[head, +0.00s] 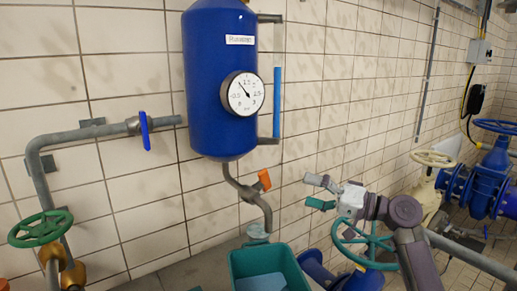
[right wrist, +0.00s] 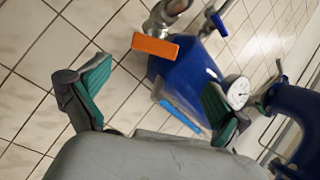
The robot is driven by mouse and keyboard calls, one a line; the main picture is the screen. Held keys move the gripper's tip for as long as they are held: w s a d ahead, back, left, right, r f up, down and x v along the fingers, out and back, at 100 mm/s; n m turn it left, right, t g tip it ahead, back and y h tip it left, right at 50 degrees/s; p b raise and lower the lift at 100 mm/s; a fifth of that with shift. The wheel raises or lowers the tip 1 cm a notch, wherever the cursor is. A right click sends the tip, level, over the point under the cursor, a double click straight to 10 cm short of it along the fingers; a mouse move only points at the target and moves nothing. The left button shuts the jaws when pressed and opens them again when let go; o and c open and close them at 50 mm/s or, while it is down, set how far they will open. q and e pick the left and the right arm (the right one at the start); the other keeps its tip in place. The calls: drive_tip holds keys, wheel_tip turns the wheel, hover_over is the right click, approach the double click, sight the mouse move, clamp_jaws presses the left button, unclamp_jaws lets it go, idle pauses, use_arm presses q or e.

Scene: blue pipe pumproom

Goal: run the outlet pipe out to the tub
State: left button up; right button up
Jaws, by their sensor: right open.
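The grey outlet pipe (head: 265,212) comes down from the bottom of the blue tank (head: 218,110) in the head view and bends toward the tub. A valve with an orange handle (head: 264,180) sits on it; the orange handle also shows in the right wrist view (right wrist: 155,46). The pipe's lower end is close above the back rim of the teal tub (head: 238,265). My right gripper (head: 318,192) is open and empty, to the right of the orange handle and apart from it. Its teal-padded fingers are spread in the right wrist view (right wrist: 155,102). My left gripper is not in view.
A round gauge (head: 242,94) and a blue sight tube (head: 277,102) are on the tank. A grey wall pipe (head: 80,135) with a blue lever (head: 145,130) is at left. A green handwheel (head: 365,241) stands close behind my right arm. Blue pipework (head: 490,180) fills the far right.

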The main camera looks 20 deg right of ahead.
sight(269, 179)
use_arm(q)
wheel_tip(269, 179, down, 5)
drive_tip(key=b, duration=0.4)
use_arm(e)
drive_tip(key=shift+n+g, duration=0.3)
drive_tip(key=shift+g, duration=0.4)
drive_tip(key=p+x, duration=0.1)
drive_tip(key=x, duration=0.2)
drive_tip(key=p+x, duration=0.1)
drive_tip(key=x, duration=0.3)
drive_tip(key=w+d+p+x, duration=0.1)
drive_tip(key=p+x, duration=0.1)
drive_tip(key=x, duration=0.1)
drive_tip(key=shift+w+a+r, duration=0.3)
drive_tip(key=shift+w+r, duration=0.05)
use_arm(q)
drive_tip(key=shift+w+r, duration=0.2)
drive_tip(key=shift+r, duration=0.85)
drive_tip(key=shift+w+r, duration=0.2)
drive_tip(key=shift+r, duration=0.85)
use_arm(e)
drive_tip(key=shift+w+a+f, duration=0.1)
drive_tip(key=shift+w+a, duration=0.3)
drive_tip(key=shift+a, duration=0.15)
